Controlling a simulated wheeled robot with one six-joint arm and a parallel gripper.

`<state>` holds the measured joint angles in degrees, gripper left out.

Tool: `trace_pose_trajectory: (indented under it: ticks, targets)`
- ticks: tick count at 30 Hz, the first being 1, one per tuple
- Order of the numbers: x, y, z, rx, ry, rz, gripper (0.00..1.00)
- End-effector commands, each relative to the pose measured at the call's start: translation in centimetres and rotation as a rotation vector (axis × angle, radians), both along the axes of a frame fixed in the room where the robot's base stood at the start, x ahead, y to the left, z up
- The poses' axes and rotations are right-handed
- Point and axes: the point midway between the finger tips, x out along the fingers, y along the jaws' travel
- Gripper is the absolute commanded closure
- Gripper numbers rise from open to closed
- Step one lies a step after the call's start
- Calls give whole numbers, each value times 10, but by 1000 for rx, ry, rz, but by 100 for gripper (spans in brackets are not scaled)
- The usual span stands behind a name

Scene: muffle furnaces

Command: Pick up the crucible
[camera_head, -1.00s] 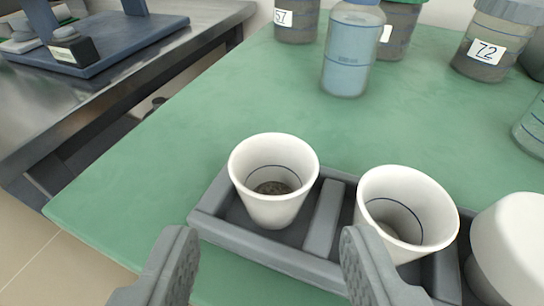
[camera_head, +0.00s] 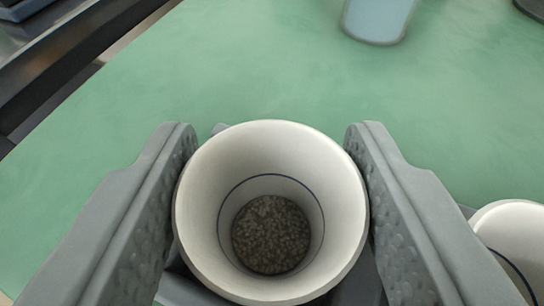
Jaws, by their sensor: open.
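A white crucible (camera_head: 345,215) with a blue line inside and dark grainy material at its bottom stands in the grey rack (camera_head: 182,290). My gripper (camera_head: 272,150) is open, with one finger on each side of the crucible. The fingers are close to its rim; I cannot tell whether either one touches it. The crucible hides most of the rack. A second white crucible (camera_head: 518,230) is partly in view at the right edge, beyond my right finger.
The green table top (camera_head: 240,70) is clear behind the crucible. A bottle of blue liquid (camera_head: 377,18) stands at the top. A dark metal bench (camera_head: 60,50) is at the upper left, past the table's edge.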

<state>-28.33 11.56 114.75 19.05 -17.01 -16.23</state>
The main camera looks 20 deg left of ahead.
Motion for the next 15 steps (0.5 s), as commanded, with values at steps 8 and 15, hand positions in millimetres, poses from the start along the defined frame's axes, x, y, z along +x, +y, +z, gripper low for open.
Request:
trace_pose_trajectory:
  ticks: [8, 15]
  targets:
    - [1, 0, 0, 0, 0, 0, 66]
    - [0, 0, 0, 0, -1, 0, 81]
